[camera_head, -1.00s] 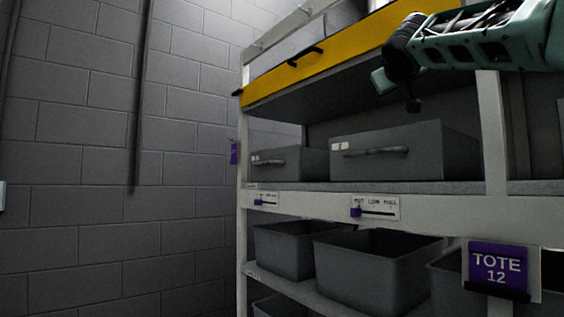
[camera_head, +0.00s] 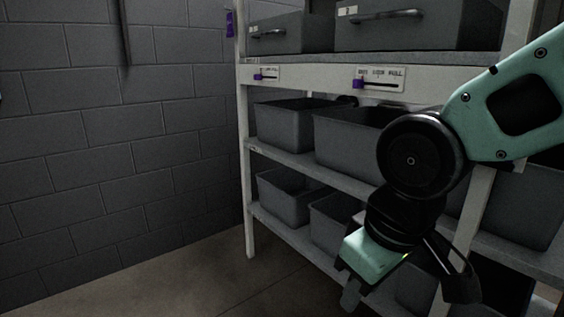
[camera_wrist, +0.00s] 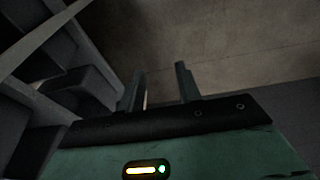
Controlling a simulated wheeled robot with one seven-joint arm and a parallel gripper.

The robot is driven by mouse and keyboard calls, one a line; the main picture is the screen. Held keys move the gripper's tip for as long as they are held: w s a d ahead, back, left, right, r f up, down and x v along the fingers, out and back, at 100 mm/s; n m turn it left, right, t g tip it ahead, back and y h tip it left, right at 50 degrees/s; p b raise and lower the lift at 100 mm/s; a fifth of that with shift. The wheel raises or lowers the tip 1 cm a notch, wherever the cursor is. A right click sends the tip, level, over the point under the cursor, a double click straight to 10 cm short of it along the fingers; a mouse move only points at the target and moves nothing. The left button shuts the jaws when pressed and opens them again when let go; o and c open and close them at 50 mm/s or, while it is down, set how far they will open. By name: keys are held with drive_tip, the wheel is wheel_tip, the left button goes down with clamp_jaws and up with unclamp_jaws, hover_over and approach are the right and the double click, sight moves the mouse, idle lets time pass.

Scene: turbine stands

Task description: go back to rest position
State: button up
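My gripper (camera_wrist: 160,84) shows in the wrist view with its two fingers apart and nothing between them. The fingers extend over bare floor. In the head view my teal and black arm (camera_head: 500,110) comes in from the right and bends downward at a black joint. The gripper end hangs low in front of the rack's lower shelves. I cannot tell from these views how far it is from the bins.
A pale metal rack (camera_head: 247,180) holds grey open bins (camera_head: 283,128) on its lower shelves and lidded drawers (camera_head: 290,36) above. Purple sliders (camera_head: 258,77) sit on the shelf edge. A grey block wall (camera_head: 110,140) stands left. Floor (camera_head: 190,275) at lower left is clear.

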drive_tip(key=s+d+f+g, duration=0.1)
drive_tip(key=s+d+f, duration=0.15)
drive_tip(key=s, duration=0.25)
drive_tip(key=s+d+f+g, duration=0.1)
drive_tip(key=s+f, duration=0.2)
drive_tip(key=s, duration=0.2)
wheel_tip(320, 180, up, 17)
drive_tip(key=p, duration=1.6)
drive_tip(key=shift+w+f+h+p, duration=0.2)
drive_tip(key=shift+h+p, duration=0.1)
drive_tip(key=shift+h, duration=0.1)
